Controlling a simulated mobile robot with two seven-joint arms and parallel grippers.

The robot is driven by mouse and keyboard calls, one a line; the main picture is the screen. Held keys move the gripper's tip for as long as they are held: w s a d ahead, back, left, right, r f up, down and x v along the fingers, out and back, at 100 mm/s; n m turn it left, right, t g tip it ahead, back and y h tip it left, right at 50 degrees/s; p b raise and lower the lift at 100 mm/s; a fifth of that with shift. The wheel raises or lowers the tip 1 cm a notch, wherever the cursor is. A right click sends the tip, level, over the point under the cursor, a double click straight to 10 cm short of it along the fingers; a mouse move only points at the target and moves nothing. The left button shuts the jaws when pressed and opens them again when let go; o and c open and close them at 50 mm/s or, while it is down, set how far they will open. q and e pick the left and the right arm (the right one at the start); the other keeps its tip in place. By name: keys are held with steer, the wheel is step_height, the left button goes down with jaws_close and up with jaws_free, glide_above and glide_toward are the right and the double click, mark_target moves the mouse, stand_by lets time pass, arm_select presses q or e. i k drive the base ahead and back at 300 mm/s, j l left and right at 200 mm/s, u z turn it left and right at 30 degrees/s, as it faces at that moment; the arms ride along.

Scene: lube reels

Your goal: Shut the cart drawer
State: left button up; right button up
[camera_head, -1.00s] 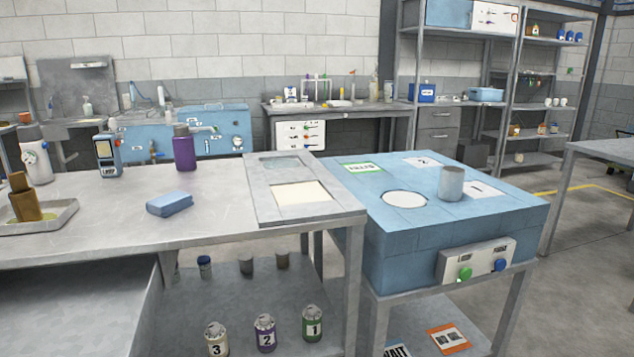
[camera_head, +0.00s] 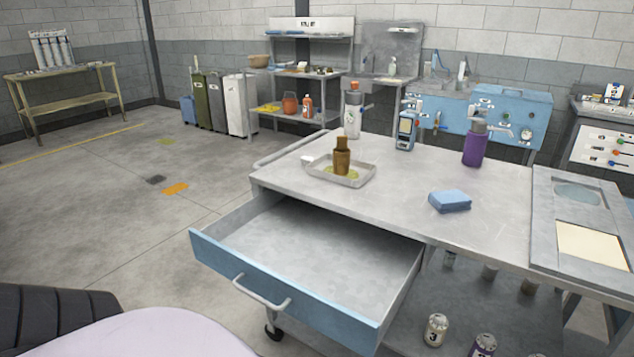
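The cart drawer (camera_head: 345,277) is pulled well out from under the left part of the cart's grey top (camera_head: 400,190). It has a blue front with a grey bar handle (camera_head: 262,293), which faces me at lower left. The inside of the drawer looks empty. Neither of my grippers shows in the head view.
On the cart top stand a tray (camera_head: 350,180) with a brown bottle (camera_head: 342,157), a blue sponge-like block (camera_head: 450,201), a purple bottle (camera_head: 475,145) and a handheld device (camera_head: 406,130). Numbered cans (camera_head: 435,330) sit on the lower shelf.

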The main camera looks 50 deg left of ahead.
mark_target(346, 279)
steer(key=u, duration=1.9)
